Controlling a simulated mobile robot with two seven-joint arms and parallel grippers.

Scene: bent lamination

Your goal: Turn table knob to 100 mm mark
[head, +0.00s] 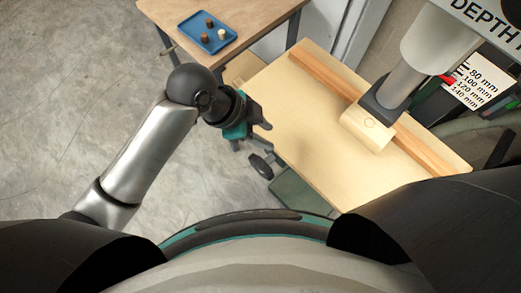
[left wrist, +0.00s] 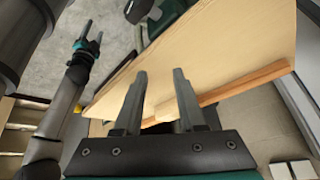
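The black table knob (head: 262,165) shows in the head view beside the left edge of the pale wooden machine table (head: 300,130). A dark round part (left wrist: 137,10) at the top of the left wrist view may be the same knob. My left gripper (head: 262,118) is just above the knob in the head view, apart from it. In the left wrist view its two fingers (left wrist: 158,78) stand apart with nothing gripped. Another gripper (left wrist: 91,33), apparently my right one, shows small with its fingers apart. The depth scale (head: 470,88) reads 80 to 140 mm; a red pointer (head: 447,80) is near its upper marks.
A wooden fence (head: 325,72) runs across the machine table under a grey cylindrical machine head (head: 402,85). A side table (head: 260,15) at the top holds a blue tray (head: 190,30) with several small pieces. Open concrete floor (head: 60,100) lies to the left.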

